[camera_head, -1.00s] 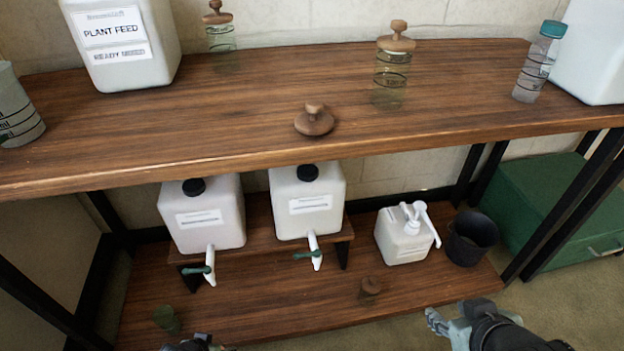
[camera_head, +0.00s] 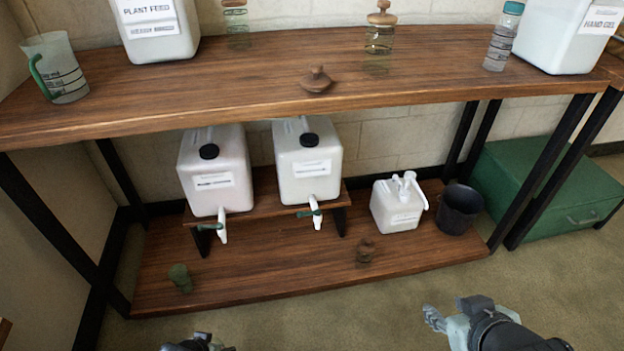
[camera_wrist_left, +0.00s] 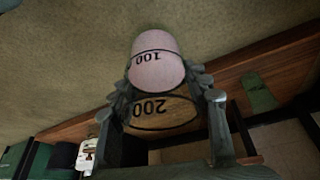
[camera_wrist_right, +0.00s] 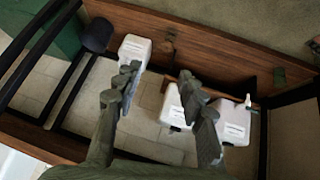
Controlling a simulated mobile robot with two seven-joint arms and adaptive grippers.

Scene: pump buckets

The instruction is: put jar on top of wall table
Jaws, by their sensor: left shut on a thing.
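My left gripper (camera_wrist_left: 160,82) is shut around a clear jar (camera_wrist_left: 157,72) with black 100 and 200 markings and pinkish contents. Only a dark bit of the left gripper shows at the bottom of the head view (camera_head: 200,344), and the jar is not clear there. My right gripper (camera_head: 436,318) is in front of the table, low and to the right. The right wrist view (camera_wrist_right: 160,95) shows its fingers apart and empty. The wooden wall table (camera_head: 200,92) stands ahead against the wall.
On the tabletop stand a measuring jug (camera_head: 62,75), a plant feed canister (camera_head: 160,45), a lidded glass jar (camera_head: 380,38), a bottle (camera_head: 502,42) and a wooden lid (camera_head: 317,80). The tabletop's front middle is mostly clear. A green chest (camera_head: 540,190) is at right.

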